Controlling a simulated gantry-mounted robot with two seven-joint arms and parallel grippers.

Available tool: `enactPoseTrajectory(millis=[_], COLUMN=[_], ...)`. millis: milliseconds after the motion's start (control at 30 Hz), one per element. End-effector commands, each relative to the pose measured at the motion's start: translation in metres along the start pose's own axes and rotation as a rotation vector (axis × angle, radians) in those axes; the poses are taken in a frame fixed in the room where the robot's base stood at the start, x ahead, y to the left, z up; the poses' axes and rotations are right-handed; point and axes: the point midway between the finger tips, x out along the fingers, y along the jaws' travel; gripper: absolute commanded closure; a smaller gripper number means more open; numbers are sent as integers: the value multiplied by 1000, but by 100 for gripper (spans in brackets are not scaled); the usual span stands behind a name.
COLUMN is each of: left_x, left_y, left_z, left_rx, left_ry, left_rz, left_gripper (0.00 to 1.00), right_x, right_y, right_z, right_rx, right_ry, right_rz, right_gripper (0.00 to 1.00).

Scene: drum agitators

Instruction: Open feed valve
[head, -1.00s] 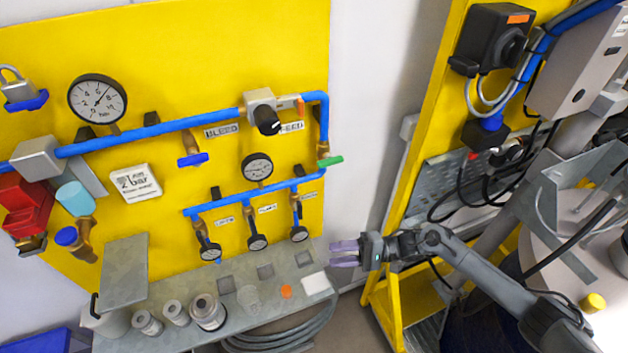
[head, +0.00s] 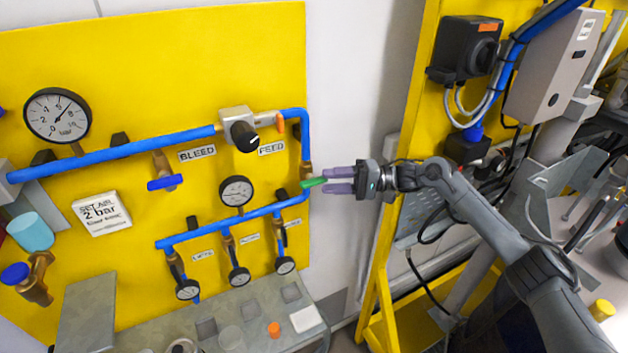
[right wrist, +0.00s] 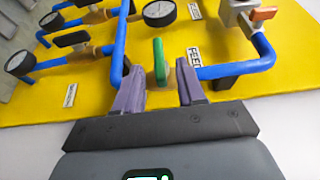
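The feed valve's green lever handle (head: 313,182) is on the blue pipe at the right edge of the yellow panel. It also shows in the right wrist view (right wrist: 159,62), ahead of the gap between my fingers. My right gripper (head: 328,180) is open, with its purple fingers pointing left at the handle. The fingertips are at the handle's near end; I cannot tell whether they touch it. The open fingers also show in the right wrist view (right wrist: 160,82). The FEED label (head: 271,148) is above, near the orange lever (head: 281,123). My left gripper is not in view.
The blue bleed valve handle (head: 165,183) and a small gauge (head: 236,191) are to the left on the panel. A grey shelf (head: 250,309) with small items is below. A yellow frame (head: 408,150) stands behind my right arm. White wall lies between.

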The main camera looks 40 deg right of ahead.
Motion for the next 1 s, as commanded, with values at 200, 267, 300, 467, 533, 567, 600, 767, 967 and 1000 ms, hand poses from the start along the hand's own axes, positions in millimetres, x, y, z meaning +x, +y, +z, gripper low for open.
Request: enactPoseTrajectory(millis=[200, 267, 300, 467, 533, 567, 600, 767, 967, 1000], left_x=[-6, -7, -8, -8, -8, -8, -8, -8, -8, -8], left_y=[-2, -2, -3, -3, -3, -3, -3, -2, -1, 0], left_z=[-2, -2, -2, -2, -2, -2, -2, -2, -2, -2], left_rx=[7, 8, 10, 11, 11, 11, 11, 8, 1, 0], left_ry=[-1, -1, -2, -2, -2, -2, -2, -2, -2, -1], left_rz=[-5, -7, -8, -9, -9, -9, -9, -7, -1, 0], left_gripper=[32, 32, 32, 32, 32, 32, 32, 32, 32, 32], right_x=[32, 37, 40, 48, 49, 49, 49, 49, 49, 49], right_y=[-1, -1, -1, 0, 0, 0, 0, 1, 1, 1], right_z=[0, 0, 0, 0, 0, 0, 0, 0, 0, 0], right_rx=[0, 0, 0, 0, 0, 0, 0, 0, 0, 0], right_ry=[-1, -1, -1, 0, 0, 0, 0, 0, 0, 0], right_rz=[-2, -1, 0, -1, 0, 0, 0, 0, 0, 0], right_gripper=[61, 61, 61, 61, 61, 61, 61, 61, 91, 97])
